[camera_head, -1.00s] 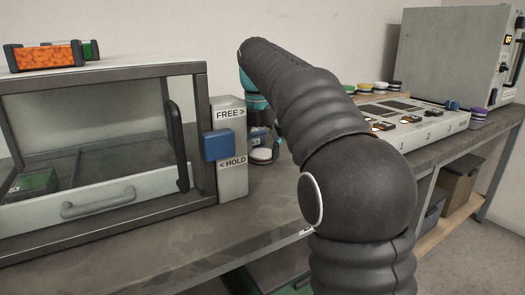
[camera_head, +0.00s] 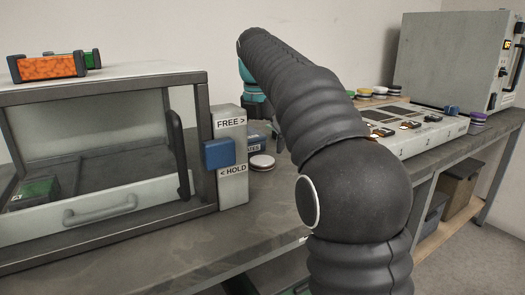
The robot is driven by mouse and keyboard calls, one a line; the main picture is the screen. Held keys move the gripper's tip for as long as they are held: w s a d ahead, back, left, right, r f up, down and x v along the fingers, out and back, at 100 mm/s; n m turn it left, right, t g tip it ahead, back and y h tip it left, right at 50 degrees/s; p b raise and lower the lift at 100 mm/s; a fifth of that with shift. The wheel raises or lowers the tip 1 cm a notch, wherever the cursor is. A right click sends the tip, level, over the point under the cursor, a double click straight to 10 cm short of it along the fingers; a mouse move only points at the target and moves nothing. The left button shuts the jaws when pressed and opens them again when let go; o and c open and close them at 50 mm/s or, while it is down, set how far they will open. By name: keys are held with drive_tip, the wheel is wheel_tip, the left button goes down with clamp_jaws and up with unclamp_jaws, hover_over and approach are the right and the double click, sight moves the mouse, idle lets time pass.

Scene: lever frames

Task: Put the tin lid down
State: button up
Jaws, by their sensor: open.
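The tin lid (camera_head: 262,161), a low round disc with a pale top, lies flat on the grey bench, just right of the grey FREE/HOLD post. My gripper (camera_head: 271,126) is behind and above it, close to my arm. Only its teal and dark parts show beside the arm, and the fingertips are mostly hidden. It is open, and the lid sits apart from it.
The grey post (camera_head: 231,180) with a blue slider (camera_head: 219,152) stands beside a glass-fronted cabinet (camera_head: 100,215). A panel (camera_head: 430,135), coloured discs (camera_head: 380,90) and a grey oven (camera_head: 455,60) are at right.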

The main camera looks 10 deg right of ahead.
sight(259, 162)
wheel_tip(259, 162, up, 9)
drive_tip(key=p, duration=0.2)
drive_tip(key=shift+s+a+f+p, duration=0.2)
drive_tip(key=shift+s+a+p, duration=0.15)
drive_tip(key=shift+s, duration=0.05)
